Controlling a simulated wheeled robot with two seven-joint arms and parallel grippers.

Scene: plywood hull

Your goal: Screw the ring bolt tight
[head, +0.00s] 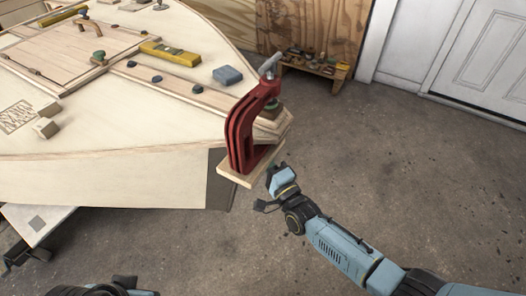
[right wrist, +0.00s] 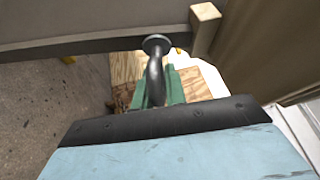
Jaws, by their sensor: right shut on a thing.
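In the right wrist view the ring bolt (right wrist: 155,75) is a dark grey metal piece with a round flange at its far end, against a grey-brown strip. My right gripper (right wrist: 158,92) has its green fingers on either side of the bolt's curved part and is shut on it. In the head view my right gripper (head: 273,175) is at the hull's near right end, beside the wooden pad under the red clamp; the ring bolt is hidden there. Part of my left arm shows at the bottom left edge; its jaws cannot be made out.
The plywood hull (head: 90,180) fills the left. A red clamp (head: 242,130) grips its right end on a wooden pad (head: 232,172).

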